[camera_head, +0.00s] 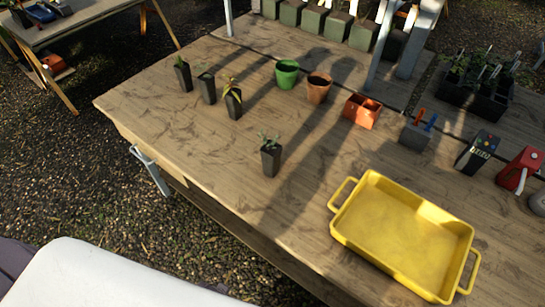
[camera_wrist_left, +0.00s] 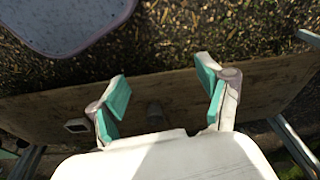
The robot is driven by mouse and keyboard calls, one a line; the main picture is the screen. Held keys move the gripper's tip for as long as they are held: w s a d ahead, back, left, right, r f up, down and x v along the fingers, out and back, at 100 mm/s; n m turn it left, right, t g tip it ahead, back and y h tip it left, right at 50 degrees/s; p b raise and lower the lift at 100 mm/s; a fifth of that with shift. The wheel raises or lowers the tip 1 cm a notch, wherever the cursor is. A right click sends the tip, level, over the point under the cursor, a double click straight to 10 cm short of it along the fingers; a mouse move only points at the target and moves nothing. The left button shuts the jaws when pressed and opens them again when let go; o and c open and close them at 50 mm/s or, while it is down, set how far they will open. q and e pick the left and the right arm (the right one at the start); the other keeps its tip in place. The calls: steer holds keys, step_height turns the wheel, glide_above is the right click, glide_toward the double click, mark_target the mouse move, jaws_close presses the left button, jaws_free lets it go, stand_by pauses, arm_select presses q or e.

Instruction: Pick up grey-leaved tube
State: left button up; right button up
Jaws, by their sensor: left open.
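A black tube pot (camera_head: 270,160) with grey-green leaves stands upright alone near the middle of the wooden table in the head view. Behind it to the left is a row of three more black tubes. One tube (camera_head: 183,75) has green upright leaves, the middle tube (camera_head: 208,91) has small pale leaves, and the tube (camera_head: 233,104) has yellowish leaves. I cannot tell for sure which is the greyest. My left gripper (camera_wrist_left: 163,85) shows in the left wrist view, open and empty, with teal finger pads. No tube is visible in that view. My right gripper is not in view.
A yellow tray (camera_head: 348,237) lies at the right front of the table (camera_head: 215,160). A green pot (camera_head: 287,74), a terracotta pot (camera_head: 319,88) and an orange container (camera_head: 362,111) stand behind. White posts rise at the back. The table's left front is clear.

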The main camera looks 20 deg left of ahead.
arm_select(q)
steer(key=w+r+t, duration=0.2)
steer(key=w+r, duration=0.4)
steer(key=r, duration=0.6)
steer(key=w+r+t, duration=0.2)
steer(key=w+r, duration=0.4)
steer(key=r, duration=0.7)
steer(key=m+t+h, duration=0.1)
steer(key=t+h, duration=0.3)
steer(key=t, duration=0.3)
glide_toward(267, 161)
steer(key=x, duration=0.7)
steer(key=shift+w+f, duration=0.1)
steer(key=shift+w, duration=0.05)
steer(key=shift+w+d+f+p, duration=0.1)
steer(key=shift+w+p, duration=0.3)
steer(key=shift+w, duration=0.05)
steer(key=x, duration=0.4)
steer(key=shift+w+f+p, duration=0.1)
steer(key=shift+f+p, duration=0.1)
steer(key=shift+p, duration=0.15)
